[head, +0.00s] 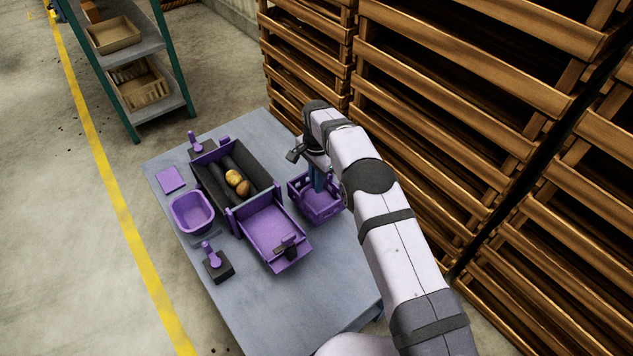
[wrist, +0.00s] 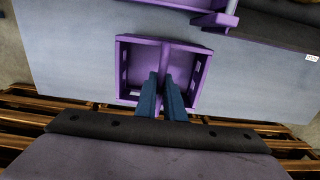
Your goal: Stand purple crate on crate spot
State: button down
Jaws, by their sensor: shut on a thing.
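The purple crate (head: 322,217) is near the table's right edge, in front of the wooden racks. In the wrist view the crate (wrist: 122,70) is seen from above, empty, with a bar across its middle. My gripper (head: 319,186) reaches down into it from above. In the wrist view its blue fingers (wrist: 165,82) are shut on that middle bar. I cannot tell whether the crate rests on the table or hangs just above it. A flat purple square (head: 170,179) lies at the table's far left; I cannot tell if it is the crate spot.
The grey table (head: 335,290) holds a purple grader with a dark trough (head: 215,180), potatoes (head: 238,182) and a sloping purple tray (head: 268,232). A purple tub (head: 192,212) and a dark block with a purple handle (head: 217,265) stand left. The table's near part is clear.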

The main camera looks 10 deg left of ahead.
jog(key=shift+f+b, duration=1.3)
jog(key=shift+f, duration=0.35)
dwell(1.1)
dwell(0.4)
jog(key=c, duration=1.8)
grip_release()
jog(key=shift+o, duration=0.2)
jog(key=shift+r, duration=0.1)
jog(key=shift+r+p, duration=2.8)
jog(key=shift+r, duration=1.6)
